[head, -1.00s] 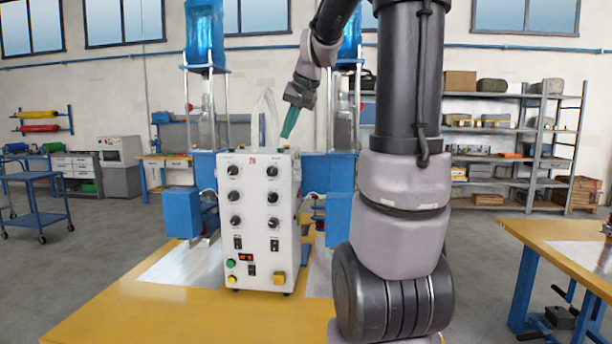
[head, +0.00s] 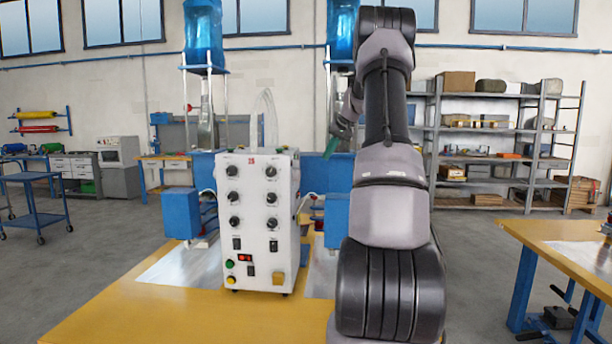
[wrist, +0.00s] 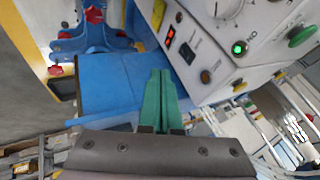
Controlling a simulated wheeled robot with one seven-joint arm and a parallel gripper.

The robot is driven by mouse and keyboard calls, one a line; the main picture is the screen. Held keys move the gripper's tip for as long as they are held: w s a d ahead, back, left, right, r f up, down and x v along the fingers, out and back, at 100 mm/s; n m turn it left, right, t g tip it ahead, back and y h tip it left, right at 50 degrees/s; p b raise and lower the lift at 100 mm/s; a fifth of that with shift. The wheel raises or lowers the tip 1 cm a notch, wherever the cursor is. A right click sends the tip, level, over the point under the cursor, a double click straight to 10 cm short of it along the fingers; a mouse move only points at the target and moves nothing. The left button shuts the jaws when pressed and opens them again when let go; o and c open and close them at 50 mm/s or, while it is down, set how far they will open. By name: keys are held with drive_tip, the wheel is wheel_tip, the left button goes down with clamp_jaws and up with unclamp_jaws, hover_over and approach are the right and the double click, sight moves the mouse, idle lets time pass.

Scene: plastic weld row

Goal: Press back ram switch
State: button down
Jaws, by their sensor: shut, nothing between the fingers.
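A white control box (head: 258,220) stands on the yellow table, its front carrying black knobs, rocker switches (head: 236,243), a red display, a green button and a yellow one. I cannot tell which control is the back ram switch. My gripper (head: 331,147) is to the right of the box in the head view, partly behind my arm. In the wrist view its green fingers (wrist: 163,82) are shut together with nothing between them, over a blue surface.
Blue machine parts stand behind the box, including a blue block (head: 182,213) at its left. Blue cylinders (head: 203,38) rise above. The yellow table (head: 150,318) is clear in front of the box. Another yellow table (head: 570,238) is at the right.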

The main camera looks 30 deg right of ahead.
drive_tip(key=w+a+f, duration=0.5)
drive_tip(key=w+f, duration=0.2)
drive_tip(key=f, duration=0.1)
drive_tip(key=shift+w+f, duration=0.35)
idle(0.4)
